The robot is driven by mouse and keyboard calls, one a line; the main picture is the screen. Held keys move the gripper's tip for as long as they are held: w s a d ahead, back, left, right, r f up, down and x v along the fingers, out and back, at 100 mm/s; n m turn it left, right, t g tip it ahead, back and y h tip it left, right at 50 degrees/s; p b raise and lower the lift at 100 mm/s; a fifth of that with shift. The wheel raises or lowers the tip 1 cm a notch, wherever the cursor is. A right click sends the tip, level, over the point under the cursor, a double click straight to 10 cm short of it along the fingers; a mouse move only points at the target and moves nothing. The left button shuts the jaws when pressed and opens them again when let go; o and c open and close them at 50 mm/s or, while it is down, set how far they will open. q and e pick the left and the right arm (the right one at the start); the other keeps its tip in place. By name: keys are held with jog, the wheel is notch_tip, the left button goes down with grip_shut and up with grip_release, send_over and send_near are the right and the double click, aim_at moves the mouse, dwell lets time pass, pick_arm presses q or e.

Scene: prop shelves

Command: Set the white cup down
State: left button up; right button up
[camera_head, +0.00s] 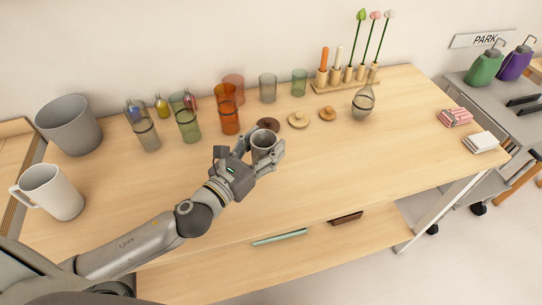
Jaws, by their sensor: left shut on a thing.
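A large white cup (52,192) with a handle on its left stands upright near the left end of the wooden table (330,180). My left gripper (268,151) is over the middle of the table, well to the right of the white cup. It is shut on a small grey cup (264,138), which looks upright with its open top showing. The fingers hide the cup's lower part, so I cannot tell whether it touches the table. My right gripper is not in view.
Several coloured glasses, such as an orange one (227,115), stand along the back behind the gripper. Small wooden discs (299,120) lie just beyond the held cup. A grey bin (69,125) is at back left, a glass vase (363,103) at back right.

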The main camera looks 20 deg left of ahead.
pick_arm(q)
jog(key=shift+w+d+f, duration=0.25)
jog(key=shift+w+f, duration=0.15)
jog(key=shift+f, duration=0.15)
jog(key=shift+w+d+f, duration=0.25)
jog(key=shift+w+f, duration=0.1)
jog(key=shift+f, duration=0.2)
jog(key=shift+w+d+f+b, duration=0.1)
jog(key=shift+f+b, duration=0.6)
jog(key=shift+f, duration=0.95)
jog(key=shift+f, duration=0.2)
jog(key=o, duration=1.2)
jog(key=shift+r, duration=0.1)
